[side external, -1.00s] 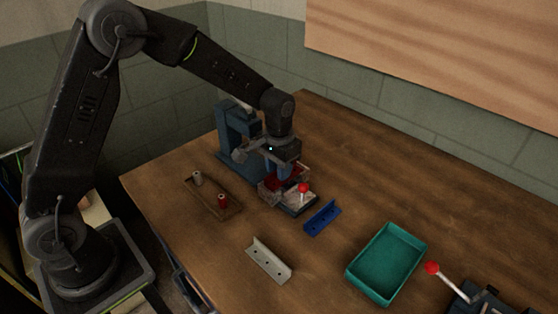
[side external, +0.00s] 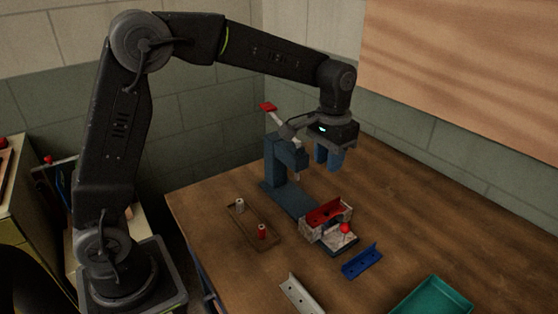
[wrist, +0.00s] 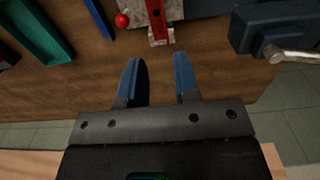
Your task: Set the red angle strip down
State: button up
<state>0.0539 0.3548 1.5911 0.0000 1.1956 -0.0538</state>
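The red angle strip (side external: 325,211) lies in the pale, speckled fixture (side external: 313,229) beside the blue-grey press. In the wrist view the strip (wrist: 158,24) shows at the top, with dark holes along it. My gripper (side external: 328,166) is above and behind the fixture, clear of the strip. In the wrist view its two blue fingers (wrist: 158,72) stand apart with only bare wood between them. The gripper is open and empty.
The blue-grey press (side external: 283,163) with a red-tipped lever stands left of my gripper. A red-knobbed lever (side external: 345,230) is at the fixture's front. A blue strip (side external: 361,261), pale strip (side external: 301,294), teal tray (side external: 430,299) and wooden holder (side external: 252,229) lie nearby.

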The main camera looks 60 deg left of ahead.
jog(key=s+a+r+t, duration=0.1)
jog(key=s+r+t, duration=0.1)
jog(key=s, duration=0.6)
jog(key=s+a+r+t, duration=0.1)
jog(key=s+r, duration=0.4)
jog(key=s, duration=0.4)
jog(key=shift+t, duration=0.4)
jog(key=shift+o, duration=0.2)
jog(key=s+f+t, duration=0.1)
jog(key=s+f, duration=0.1)
jog(key=s, duration=0.4)
jog(key=shift+s+a+t, duration=0.2)
jog(key=shift+s+t, duration=0.1)
jog(key=shift+t, duration=0.1)
jog(key=shift+o, duration=0.3)
jog(key=shift+s+f, duration=0.2)
jog(key=shift+f, duration=0.05)
